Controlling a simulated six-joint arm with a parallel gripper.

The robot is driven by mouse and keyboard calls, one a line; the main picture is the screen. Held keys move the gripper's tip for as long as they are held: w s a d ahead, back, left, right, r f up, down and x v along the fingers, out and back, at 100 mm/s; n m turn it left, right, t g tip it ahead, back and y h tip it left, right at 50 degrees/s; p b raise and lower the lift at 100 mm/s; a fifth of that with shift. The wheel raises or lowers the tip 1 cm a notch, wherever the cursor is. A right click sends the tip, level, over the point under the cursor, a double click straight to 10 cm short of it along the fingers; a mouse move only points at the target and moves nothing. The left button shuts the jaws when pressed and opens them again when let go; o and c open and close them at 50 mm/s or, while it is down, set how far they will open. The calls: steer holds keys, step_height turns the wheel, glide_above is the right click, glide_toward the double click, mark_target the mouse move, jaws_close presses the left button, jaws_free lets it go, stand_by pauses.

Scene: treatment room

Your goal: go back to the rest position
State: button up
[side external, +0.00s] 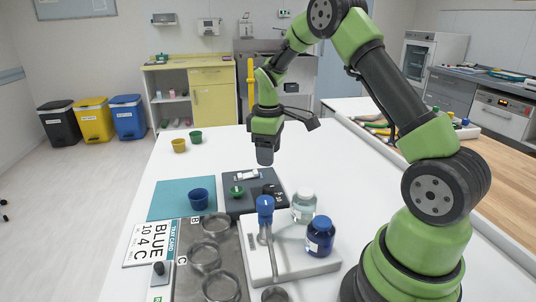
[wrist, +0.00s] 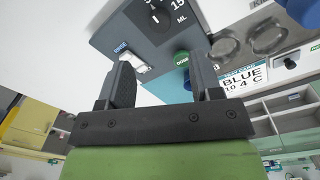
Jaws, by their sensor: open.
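My gripper (side external: 264,157) hangs fingers-down above the white table, apart from everything below it. It also shows in the wrist view (wrist: 160,75), with its two dark fingers spread and nothing held between them. Below it is a dark grey dosing device (side external: 240,205) with a green button (side external: 237,191) and a dial reading in ML. The dial (wrist: 155,17) and green button (wrist: 182,60) show beyond the fingers in the wrist view. A blue cup (side external: 198,199) stands upright on a teal mat (side external: 170,204), left of the device.
A grey rack with rings (side external: 190,270) and task card (side external: 150,245) lie left. Yellow (side external: 179,145) and green cups (side external: 195,137) stand farther back.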

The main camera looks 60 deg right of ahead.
steer(key=s+a+r+m+t, duration=0.3)
steer(key=s+a+r, duration=0.2)
steer(key=a+r, duration=0.6)
steer(key=s+a+r+m+t+y, duration=0.1)
steer(key=s+a+r+m+t, duration=0.1)
steer(key=s, duration=0.5)
steer(key=s+a+r+m+t+y, duration=0.1)
steer(key=s+a+r+m+t, duration=0.1)
steer(key=s+a+r, duration=0.2)
steer(key=s, duration=0.3)
steer(key=shift+a+m, duration=0.25)
steer(key=shift+m, duration=0.05)
